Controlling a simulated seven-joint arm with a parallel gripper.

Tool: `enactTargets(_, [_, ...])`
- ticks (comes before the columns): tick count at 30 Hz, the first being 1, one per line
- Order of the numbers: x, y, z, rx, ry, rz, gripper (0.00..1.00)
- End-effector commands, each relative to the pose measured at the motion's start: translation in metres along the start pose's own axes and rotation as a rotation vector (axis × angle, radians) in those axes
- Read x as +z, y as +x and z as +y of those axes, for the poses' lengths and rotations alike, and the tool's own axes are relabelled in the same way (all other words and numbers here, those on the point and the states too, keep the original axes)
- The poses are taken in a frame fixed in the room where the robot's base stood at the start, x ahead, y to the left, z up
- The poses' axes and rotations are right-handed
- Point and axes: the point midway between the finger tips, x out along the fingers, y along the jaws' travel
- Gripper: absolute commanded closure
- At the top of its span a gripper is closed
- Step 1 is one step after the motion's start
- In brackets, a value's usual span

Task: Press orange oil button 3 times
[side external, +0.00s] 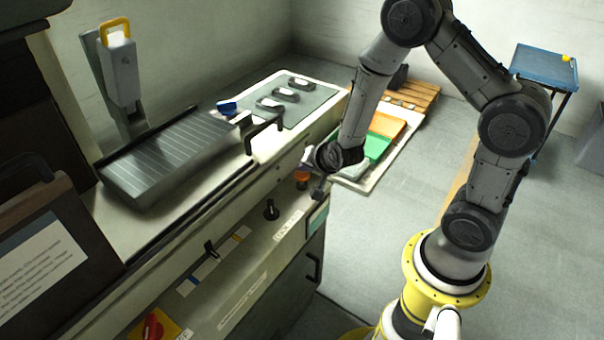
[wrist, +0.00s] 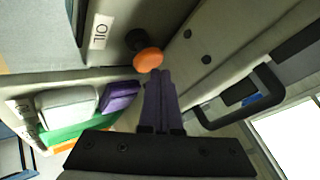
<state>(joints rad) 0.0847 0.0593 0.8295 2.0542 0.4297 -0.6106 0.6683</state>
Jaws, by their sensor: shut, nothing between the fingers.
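The orange oil button (side external: 302,176) sits on the front panel of the machine, near its right end. In the wrist view the round orange button (wrist: 148,60) stands out from the panel on a dark stem, beside a label reading OIL (wrist: 100,32). My gripper (side external: 318,188) is shut and empty, right beside the button. In the wrist view my gripper's closed fingertips (wrist: 158,74) reach close to the button's lower edge. I cannot tell whether they touch it.
A black knob (side external: 271,209) and a small lever (side external: 210,250) are on the same panel. A black bar handle (side external: 264,135) juts from the machine above. A pale tray (side external: 345,182) with green and orange items lies behind my gripper.

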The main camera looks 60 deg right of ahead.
Motion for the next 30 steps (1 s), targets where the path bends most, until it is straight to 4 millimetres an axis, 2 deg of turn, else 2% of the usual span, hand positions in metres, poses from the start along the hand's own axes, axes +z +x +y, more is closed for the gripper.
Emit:
enactTargets(14, [-0.005, -0.005, -0.005, -0.004, 0.0, 0.003, 1.0])
enactTargets(30, [-0.028, -0.037, -0.028, -0.005, 0.001, 0.005, 1.0])
